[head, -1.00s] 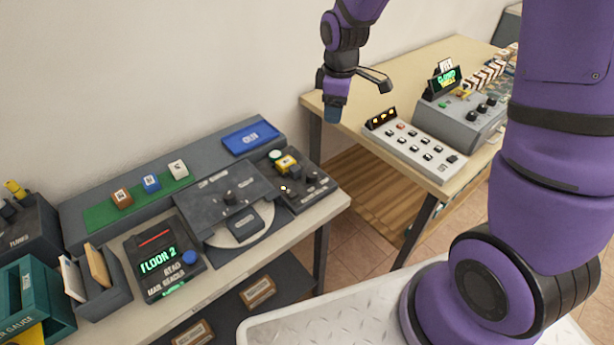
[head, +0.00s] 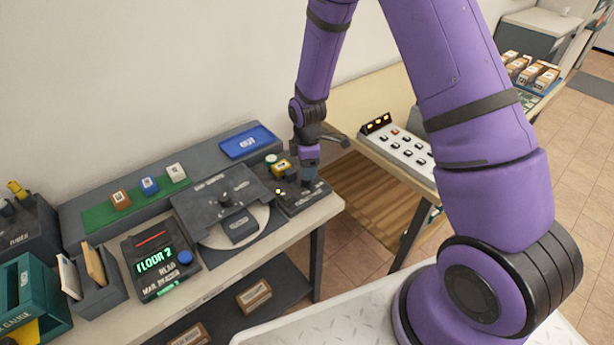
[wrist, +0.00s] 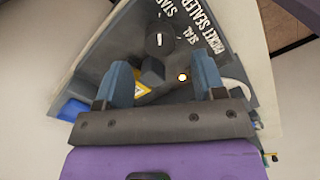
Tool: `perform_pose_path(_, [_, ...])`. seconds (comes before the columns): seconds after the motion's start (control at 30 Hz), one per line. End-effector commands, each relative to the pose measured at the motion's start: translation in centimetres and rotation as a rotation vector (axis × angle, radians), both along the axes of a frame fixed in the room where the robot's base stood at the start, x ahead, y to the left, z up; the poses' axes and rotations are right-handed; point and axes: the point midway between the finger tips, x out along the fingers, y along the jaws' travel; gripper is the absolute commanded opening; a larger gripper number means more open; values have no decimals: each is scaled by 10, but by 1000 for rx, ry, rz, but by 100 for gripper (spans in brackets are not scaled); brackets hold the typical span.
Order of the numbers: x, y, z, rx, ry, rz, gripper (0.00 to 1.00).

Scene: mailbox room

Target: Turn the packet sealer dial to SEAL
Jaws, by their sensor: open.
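The packet sealer (head: 292,206) is a dark grey unit at the right end of the near table. In the wrist view its sloped panel (wrist: 205,50) carries the words PACKET SEALER, SEAL and a cut-off label starting STA. Its round black dial (wrist: 160,40) has a white mark that points roughly up in the picture, not clearly at SEAL on the right. My gripper (wrist: 164,72) is open, its two blue fingers apart on either side below the dial, not around it. In the head view my gripper (head: 309,174) is over the sealer and hides its dial.
A yellow part (head: 282,166) sits at the sealer's back left. A round-plated machine (head: 210,205) stands close to its left, and a blue tray (head: 247,141) behind. A second table with a button panel (head: 403,145) is to the right.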

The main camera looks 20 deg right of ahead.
Motion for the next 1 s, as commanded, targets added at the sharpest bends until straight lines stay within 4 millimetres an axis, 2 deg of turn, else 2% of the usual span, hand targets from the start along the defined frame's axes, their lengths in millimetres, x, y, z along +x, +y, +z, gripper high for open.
perform_pose_path(0.1, [0, 0, -20, -1, 2, 0, 63])
perform_pose_path(0.3, [0, 0, -41, 0, 1, -1, 63])
perform_pose_path(0.73, [1, 0, -49, 0, -1, -1, 63])
perform_pose_path(0.77, [1, 0, -49, 0, -1, -1, 61])
perform_pose_path(0.97, [1, 0, -48, 0, -1, -1, 15])
perform_pose_path(1.0, [1, 0, -48, 0, -1, -1, 14])
